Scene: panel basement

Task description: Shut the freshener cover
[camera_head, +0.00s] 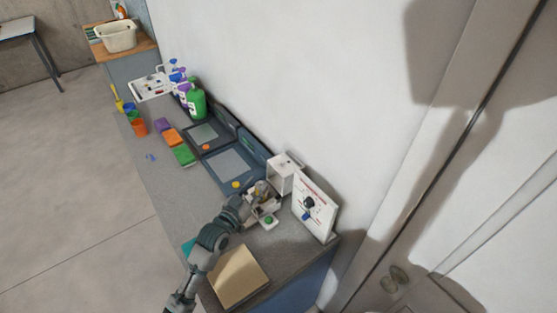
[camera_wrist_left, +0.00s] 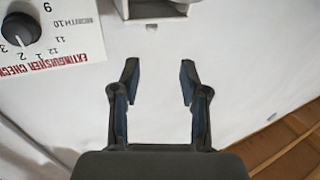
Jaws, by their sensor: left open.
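A white box-shaped unit (camera_head: 283,174), which looks like the freshener, stands against the wall at the back right of the counter. Its lower edge with a dark gap seems to show at the top of the left wrist view (camera_wrist_left: 155,10). I cannot tell its cover apart clearly or how far open it is. My left gripper (camera_head: 262,190) is just left of and in front of this unit, partly overlapping small white parts. In the left wrist view its fingers (camera_wrist_left: 159,76) are spread with nothing between them. My right gripper is not in view.
A white dial panel (camera_head: 317,203) stands right of the unit. A small white box with a green button (camera_head: 268,221) is below the gripper. A tan board (camera_head: 238,277) lies at the near end. Dark trays (camera_head: 228,168), colored blocks and bottles (camera_head: 196,103) fill the far counter.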

